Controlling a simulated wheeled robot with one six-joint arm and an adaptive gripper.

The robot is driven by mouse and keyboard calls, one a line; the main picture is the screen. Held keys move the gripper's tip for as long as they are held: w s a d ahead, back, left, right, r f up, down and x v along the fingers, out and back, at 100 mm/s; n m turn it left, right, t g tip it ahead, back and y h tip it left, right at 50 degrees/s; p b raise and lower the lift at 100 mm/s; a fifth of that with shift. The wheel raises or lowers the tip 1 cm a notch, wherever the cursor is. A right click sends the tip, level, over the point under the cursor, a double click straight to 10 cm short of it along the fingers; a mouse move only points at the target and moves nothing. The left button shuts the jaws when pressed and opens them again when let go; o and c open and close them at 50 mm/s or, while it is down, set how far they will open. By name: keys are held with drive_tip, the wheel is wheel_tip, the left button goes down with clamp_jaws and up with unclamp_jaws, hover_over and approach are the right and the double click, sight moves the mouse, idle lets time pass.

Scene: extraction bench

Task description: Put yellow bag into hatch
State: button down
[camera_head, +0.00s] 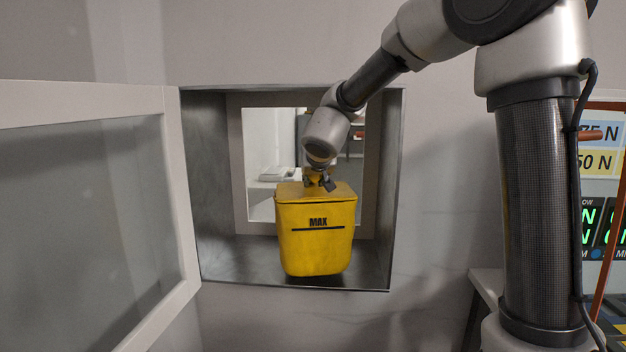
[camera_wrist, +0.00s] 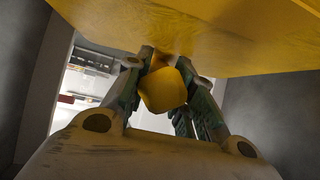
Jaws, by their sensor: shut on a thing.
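The yellow bag (camera_head: 316,245), box-shaped with "MAX" and a black line on its front, hangs upright inside the opening of the hatch (camera_head: 220,262). My gripper (camera_head: 319,180) is above the bag's top and shut on its upper part. In the wrist view the gripper's fingers (camera_wrist: 163,88) close around a yellow knob-like piece of the bag, and the bag's yellow surface (camera_wrist: 200,30) fills the top. The bag's base is close above the hatch floor; I cannot tell whether it touches. The hatch door (camera_head: 183,200), white-framed with a glass pane, stands open at the left.
The hatch has grey metal side walls, and a window (camera_head: 257,160) at its back shows another room. The grey wall (camera_head: 440,200) surrounds the opening. Panels with numbers (camera_head: 602,160) and a bench edge (camera_head: 487,285) are at the right.

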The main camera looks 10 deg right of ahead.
sight(315, 183)
drive_tip(key=shift+w+d+r, duration=0.1)
drive_tip(key=shift+w+d, duration=0.1)
drive_tip(key=shift+w, duration=0.5)
drive_tip(key=shift+w+d+f, duration=0.1)
drive_tip(key=shift+w+d, duration=0.15)
drive_tip(key=shift+w, duration=0.4)
drive_tip(key=shift+w+d+r, duration=0.1)
drive_tip(key=shift+w+d, duration=0.1)
drive_tip(key=shift+w, duration=0.65)
drive_tip(key=shift+f, duration=1.65)
drive_tip(key=c, duration=1.1)
unclamp_jaws()
drive_tip(key=shift+f, duration=0.1)
drive_tip(key=shift+s, duration=0.25)
